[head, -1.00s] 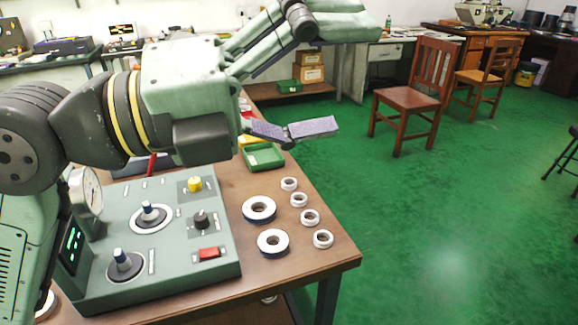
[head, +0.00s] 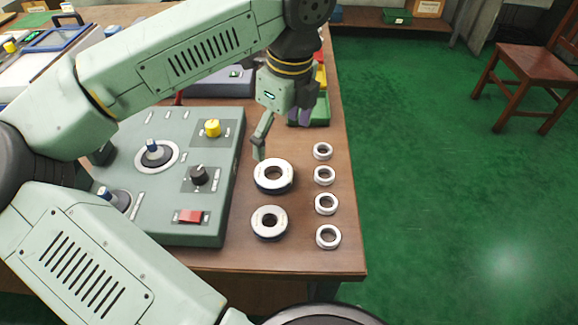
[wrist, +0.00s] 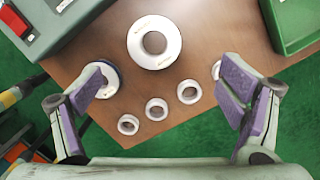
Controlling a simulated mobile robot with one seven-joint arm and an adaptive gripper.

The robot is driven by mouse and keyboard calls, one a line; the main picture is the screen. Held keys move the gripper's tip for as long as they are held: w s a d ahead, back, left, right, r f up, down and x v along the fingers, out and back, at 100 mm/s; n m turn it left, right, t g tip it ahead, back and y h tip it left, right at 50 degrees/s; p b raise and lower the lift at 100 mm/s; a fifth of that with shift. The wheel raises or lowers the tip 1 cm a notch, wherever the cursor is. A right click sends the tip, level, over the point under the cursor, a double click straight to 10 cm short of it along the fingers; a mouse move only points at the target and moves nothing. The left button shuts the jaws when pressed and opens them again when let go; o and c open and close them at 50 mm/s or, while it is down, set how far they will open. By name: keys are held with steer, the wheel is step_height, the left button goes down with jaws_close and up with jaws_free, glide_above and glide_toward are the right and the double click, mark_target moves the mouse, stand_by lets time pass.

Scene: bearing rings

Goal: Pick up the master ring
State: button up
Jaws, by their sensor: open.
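Two large rings with white tops and dark sides lie on the brown table, a farther one (head: 261,178) and a nearer one (head: 256,223). I cannot tell which is the master ring. My gripper (head: 282,130) is open and empty, above the table just beyond the farther large ring. In the wrist view the farther large ring (wrist: 137,42) is in full sight at top centre, ahead of the spread fingers (wrist: 168,84). The nearer large ring (wrist: 113,82) is partly hidden by the left finger.
Several small metal rings (head: 317,204) stand in a row along the table's right side; one is partly behind the right finger in the wrist view. A green control box (head: 215,150) with knobs is to the left. A green bin (head: 321,112) stands behind the gripper.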

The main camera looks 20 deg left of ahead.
glide_above(273, 178)
steer(key=d, duration=0.1)
step_height(273, 178, down, 4)
steer(key=shift+w+d+f+p, duration=0.1)
steer(key=shift+d+f+p, duration=0.1)
steer(key=shift+p, duration=0.15)
steer(key=shift+s+a+f+p, duration=0.15)
steer(key=shift+f+p, duration=0.2)
steer(key=shift+f, duration=0.55)
steer(key=shift+a+f+p, duration=0.15)
steer(key=shift+f+p, duration=0.25)
steer(key=shift+f, duration=0.5)
steer(key=shift+s+a+f+p, duration=0.15)
steer(key=shift+f+p, duration=0.2)
steer(key=shift+f, duration=0.55)
steer(key=shift+w, duration=0.1)
steer(key=shift+c, duration=0.5)
steer(key=shift+r, duration=0.1)
steer(key=c, duration=1.8)
